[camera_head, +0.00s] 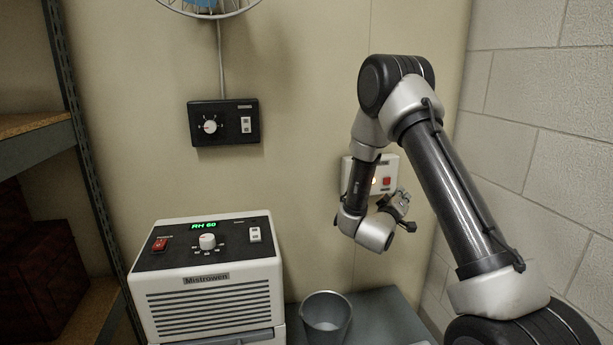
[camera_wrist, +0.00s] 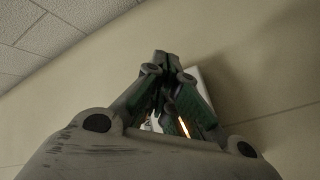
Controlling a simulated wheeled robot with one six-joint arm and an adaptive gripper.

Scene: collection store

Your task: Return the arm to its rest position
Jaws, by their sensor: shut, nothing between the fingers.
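My arm reaches up from the lower right in the head view and folds down at the elbow. My gripper (camera_head: 405,211) hangs in front of the back wall, just below a white wall box with a red switch (camera_head: 387,182). The wrist partly hides that box. In the wrist view my gripper (camera_wrist: 167,56) is shut, its fingertips together with nothing between them. Behind the fingers there, part of a white box (camera_wrist: 206,82) and an orange glow show against the beige wall.
A white dehumidifier (camera_head: 212,290) reading RH 60 stands at lower left. A grey bin (camera_head: 326,318) is beside it. A black control box (camera_head: 224,122) and a fan (camera_head: 208,5) are on the wall. Metal shelving (camera_head: 82,150) stands left; a block wall (camera_head: 545,120) is right.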

